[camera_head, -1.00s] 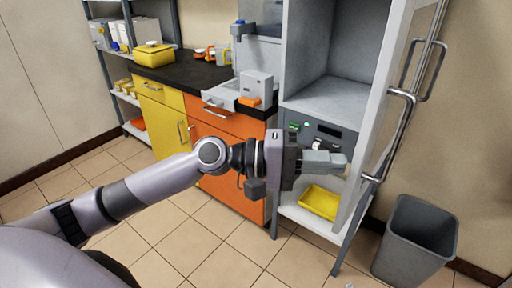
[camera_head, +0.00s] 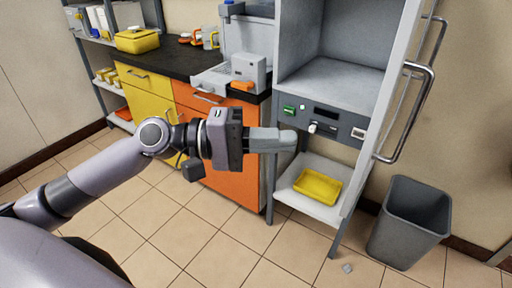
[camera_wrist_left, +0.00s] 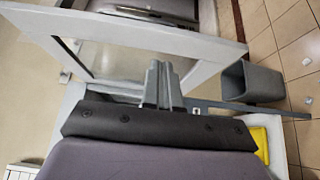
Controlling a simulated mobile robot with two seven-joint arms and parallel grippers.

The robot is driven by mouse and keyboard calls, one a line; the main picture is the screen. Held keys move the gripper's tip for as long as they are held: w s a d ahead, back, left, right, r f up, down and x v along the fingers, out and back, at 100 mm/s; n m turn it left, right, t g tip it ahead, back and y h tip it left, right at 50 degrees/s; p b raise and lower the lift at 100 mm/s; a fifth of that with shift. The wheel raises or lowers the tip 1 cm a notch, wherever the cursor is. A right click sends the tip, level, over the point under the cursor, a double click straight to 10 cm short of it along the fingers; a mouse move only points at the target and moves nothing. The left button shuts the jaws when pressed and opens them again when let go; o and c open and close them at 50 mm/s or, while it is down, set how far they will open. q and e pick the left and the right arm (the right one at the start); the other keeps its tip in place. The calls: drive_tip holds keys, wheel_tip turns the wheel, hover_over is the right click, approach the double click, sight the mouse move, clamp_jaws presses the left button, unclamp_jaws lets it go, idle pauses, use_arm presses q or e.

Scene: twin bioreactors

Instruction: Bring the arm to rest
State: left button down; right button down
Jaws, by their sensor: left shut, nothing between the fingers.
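My left arm comes in from the left in the head view. Its gripper (camera_head: 284,140) is shut and empty, pointing right, in front of the grey cabinet's (camera_head: 333,66) control panel. The shut fingers also show in the left wrist view (camera_wrist_left: 160,84), where the open cabinet door frame (camera_wrist_left: 130,40) lies beyond them. I cannot tell the exact gap between the fingers and the cabinet. My right gripper is in neither view.
The cabinet door (camera_head: 386,95) stands open on the right. A yellow tray (camera_head: 318,185) lies on the low shelf. A grey bin (camera_head: 409,220) stands at right. The counter (camera_head: 180,66) holds a yellow box (camera_head: 137,41).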

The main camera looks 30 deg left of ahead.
use_arm(q)
drive_tip(key=shift+s+b+v, duration=0.25)
drive_tip(key=shift+b+v, duration=0.2)
drive_tip(key=shift+v, duration=1.15)
drive_tip(key=shift+d, duration=0.15)
wheel_tip(320, 180, down, 20)
drive_tip(key=w+a+m+t+y+p, duration=0.1)
drive_tip(key=a+m+t+y+p, duration=0.1)
drive_tip(key=t+y, duration=0.35)
drive_tip(key=s+a+f+m+g+y+p, duration=0.1)
drive_tip(key=s+f+m+g+y+p, duration=0.1)
drive_tip(key=s+f+m+y, duration=0.3)
drive_tip(key=s+f+y, duration=0.3)
drive_tip(key=s+f, duration=0.4)
drive_tip(key=f, duration=0.3)
drive_tip(key=shift+g+y, duration=0.35)
drive_tip(key=shift+a+r, duration=0.1)
drive_tip(key=shift+a, duration=0.1)
